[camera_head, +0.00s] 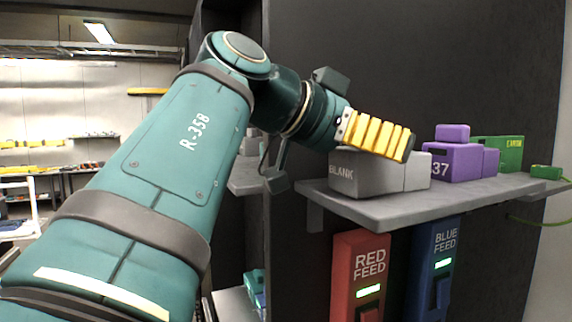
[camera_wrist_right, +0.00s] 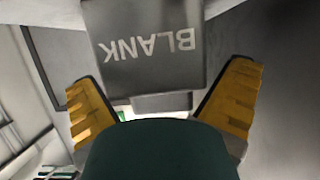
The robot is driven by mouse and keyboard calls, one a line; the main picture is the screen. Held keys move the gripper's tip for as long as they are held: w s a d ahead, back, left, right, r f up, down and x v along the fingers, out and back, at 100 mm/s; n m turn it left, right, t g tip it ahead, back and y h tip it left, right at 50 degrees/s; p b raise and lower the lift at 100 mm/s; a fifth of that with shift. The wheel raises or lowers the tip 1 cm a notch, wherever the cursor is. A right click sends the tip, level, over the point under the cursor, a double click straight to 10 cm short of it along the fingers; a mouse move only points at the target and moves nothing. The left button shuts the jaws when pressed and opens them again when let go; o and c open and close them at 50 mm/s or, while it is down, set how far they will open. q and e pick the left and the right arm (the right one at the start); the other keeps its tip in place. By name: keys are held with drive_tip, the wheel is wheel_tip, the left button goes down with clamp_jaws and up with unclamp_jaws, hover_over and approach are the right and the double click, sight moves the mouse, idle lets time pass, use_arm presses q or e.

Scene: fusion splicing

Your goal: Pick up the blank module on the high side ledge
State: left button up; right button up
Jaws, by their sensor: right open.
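The grey blank module (camera_head: 358,182), marked BLANK, sits on the grey side ledge (camera_head: 400,207) at its left end. My right gripper (camera_head: 405,147) has yellow ridged fingers and is at the module's top, hiding part of it in the head view. In the right wrist view, the module (camera_wrist_right: 147,50) shows its lettering upside down, between and beyond the two open fingers of my right gripper (camera_wrist_right: 165,95). I cannot tell whether a finger touches it. My left gripper is not in view.
A purple module (camera_head: 452,162) marked 37 and a green module (camera_head: 508,153) stand to the right on the ledge. Below hang a red feed box (camera_head: 360,270) and a blue feed box (camera_head: 432,265). A dark panel (camera_head: 430,60) rises behind the ledge.

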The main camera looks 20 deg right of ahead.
drive_tip(key=c, duration=1.3)
drive_tip(key=shift+r, duration=4.9)
